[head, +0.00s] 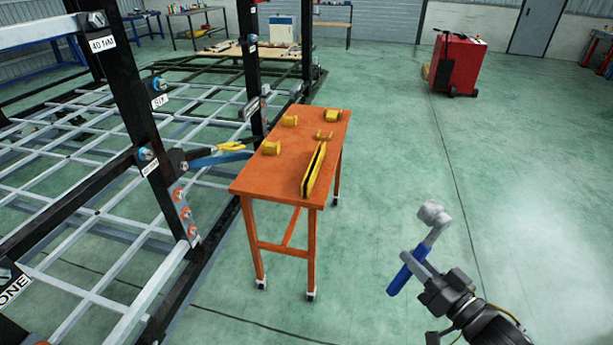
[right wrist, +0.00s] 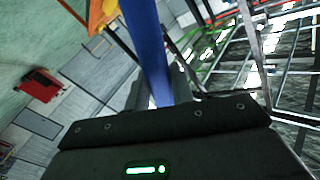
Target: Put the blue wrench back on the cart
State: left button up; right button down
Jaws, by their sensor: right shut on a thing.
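The blue wrench (head: 402,275) has a blue handle and a grey head, which points up and away from me in the head view. My right gripper (head: 417,264) is shut on it and holds it in the air, to the right of the cart. In the right wrist view the blue handle (right wrist: 147,45) runs up from between the fingers. The orange cart (head: 255,184) stands on casters in the middle of the head view. Its top carries several yellow holders (head: 271,148) and a long yellow-and-black piece (head: 314,170). My left gripper is not in view.
A black post frame with a grey grid (head: 100,215) stands left of the cart. A blue bar (head: 218,159) and a yellow-ended tool (head: 229,147) stick out from a post toward the cart. A red cabinet (head: 458,62) stands far back right. The floor right of the cart is clear.

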aim_at(418, 251)
dwell(0.3)
jog(key=w+r+m+h, duration=0.1)
jog(key=h, duration=0.1)
jog(key=r+m+t+h, duration=0.1)
jog(key=shift+w+a+r+m+t+h, duration=0.2)
jog(key=shift+w+m+t+h, duration=0.1)
jog(key=shift+w+m+h, duration=0.1)
jog(key=h, duration=0.1)
jog(key=m+h, duration=0.1)
jog(key=h, duration=0.1)
jog(key=shift+w+r+m+t, duration=0.3)
jog(key=shift+w+r+m, duration=0.05)
jog(key=shift+w+m, duration=0.05)
jog(key=shift+a+m+h, duration=0.1)
jog(key=shift+m+h, duration=0.4)
jog(key=shift+h, duration=0.2)
jog(key=shift+f+h, duration=0.1)
jog(key=shift+h, duration=0.2)
